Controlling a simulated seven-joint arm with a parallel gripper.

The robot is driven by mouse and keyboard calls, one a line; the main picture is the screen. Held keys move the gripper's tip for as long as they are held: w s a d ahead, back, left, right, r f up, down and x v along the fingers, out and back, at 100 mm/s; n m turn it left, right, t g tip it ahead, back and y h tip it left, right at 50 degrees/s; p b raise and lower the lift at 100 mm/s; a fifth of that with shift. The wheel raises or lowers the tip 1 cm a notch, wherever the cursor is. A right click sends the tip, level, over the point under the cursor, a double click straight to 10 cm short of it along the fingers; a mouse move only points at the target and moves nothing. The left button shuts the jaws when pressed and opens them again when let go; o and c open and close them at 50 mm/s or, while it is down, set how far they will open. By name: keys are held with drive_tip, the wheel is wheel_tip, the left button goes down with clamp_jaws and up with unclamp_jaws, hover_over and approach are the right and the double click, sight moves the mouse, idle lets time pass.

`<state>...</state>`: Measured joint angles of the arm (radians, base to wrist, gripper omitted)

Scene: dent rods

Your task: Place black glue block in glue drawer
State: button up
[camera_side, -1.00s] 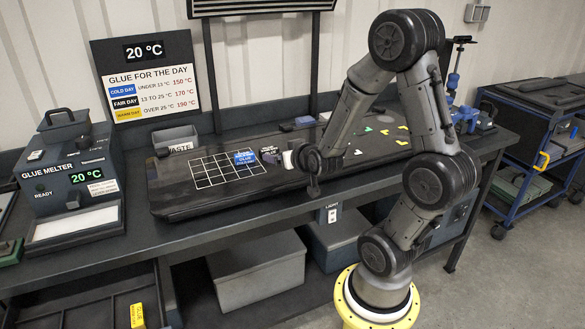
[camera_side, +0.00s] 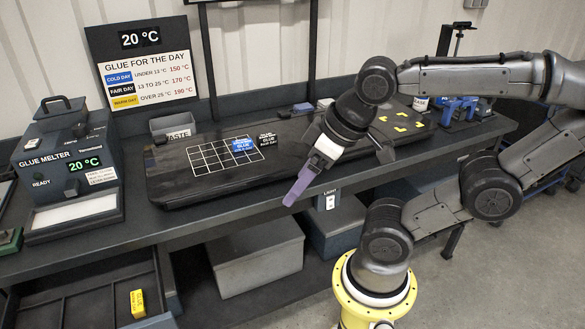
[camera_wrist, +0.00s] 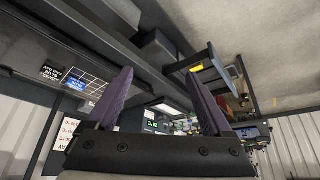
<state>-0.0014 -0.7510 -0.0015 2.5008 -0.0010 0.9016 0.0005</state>
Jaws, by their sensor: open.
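The black glue block (camera_side: 268,140), with white lettering, lies on the bench top beside the blue glue block (camera_side: 241,145). It also shows at the left of the wrist view (camera_wrist: 50,72). The glue drawer (camera_side: 70,290) stands open below the bench at the lower left of the side view and at the upper right of the wrist view (camera_wrist: 213,55). A yellow glue block (camera_side: 138,303) is inside it. My gripper (camera_side: 293,198) is in front of the bench edge, tilted down-left, away from the black block. Its purple fingers are apart with nothing between them (camera_wrist: 160,80).
The glue melter (camera_side: 65,170) stands on the bench at left, near the waste bin (camera_side: 172,125). A white grid (camera_side: 210,157) is marked on the dark bench mat. Grey boxes (camera_side: 255,262) sit under the bench. The floor in front is clear.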

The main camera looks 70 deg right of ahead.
idle(0.3)
drive_tip(key=w+d+r+m+t+h, duration=0.1)
drive_tip(key=w+d+r+t, duration=0.15)
drive_tip(key=w, duration=0.25)
drive_tip(key=w+d+r+m+t+h, duration=0.1)
drive_tip(key=w+t, duration=0.2)
drive_tip(key=w, duration=0.3)
drive_tip(key=w+d+r+m+t+h, duration=0.1)
drive_tip(key=w+d+r+t, duration=0.1)
drive_tip(key=w, duration=0.3)
drive_tip(key=m+g+h, duration=0.4)
drive_tip(key=m+h, duration=0.2)
approach(269, 138)
drive_tip(key=v, duration=0.4)
drive_tip(key=shift+a+f, duration=0.25)
drive_tip(key=shift+a, duration=0.2)
drive_tip(key=shift+d, duration=0.3)
drive_tip(key=shift+t+h, duration=0.25)
drive_tip(key=shift+h, duration=0.05)
drive_tip(key=x, duration=1.3)
drive_tip(key=shift+d+f, duration=0.1)
drive_tip(key=shift+f, duration=0.15)
